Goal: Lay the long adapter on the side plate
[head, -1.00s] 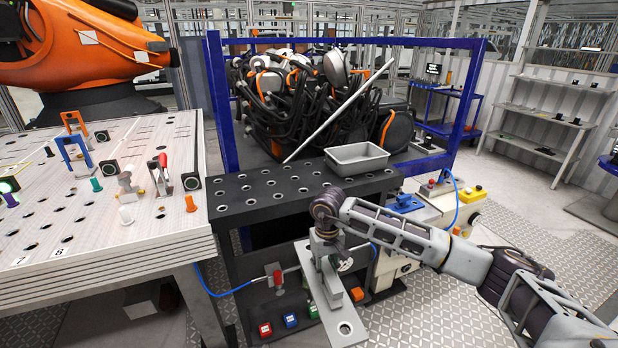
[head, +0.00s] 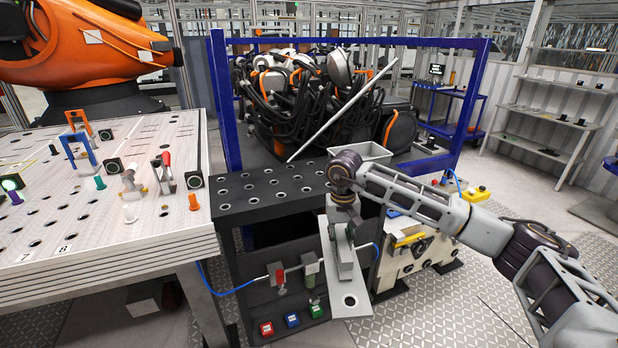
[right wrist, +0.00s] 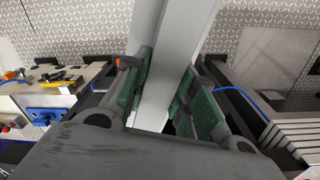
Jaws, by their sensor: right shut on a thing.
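The long adapter (head: 350,303) is a light-grey flat plate with a round hole near its front end and a raised bar along it. My right gripper (head: 343,212) is shut on it near its back end. In the right wrist view the long grey piece (right wrist: 172,65) runs between the green finger pads. The side plate (head: 262,190) is the black top with rows of holes, left of my right gripper. The adapter appears in front of its right front corner, slanting toward the camera; its exact height over the plate is unclear. My left gripper is out of view.
A grey tray (head: 372,152) sits at the plate's back right, partly behind my right wrist. A thin pale rod (head: 335,112) leans behind the plate. The pale fixture table (head: 100,230) stands left. The plate's left part is clear.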

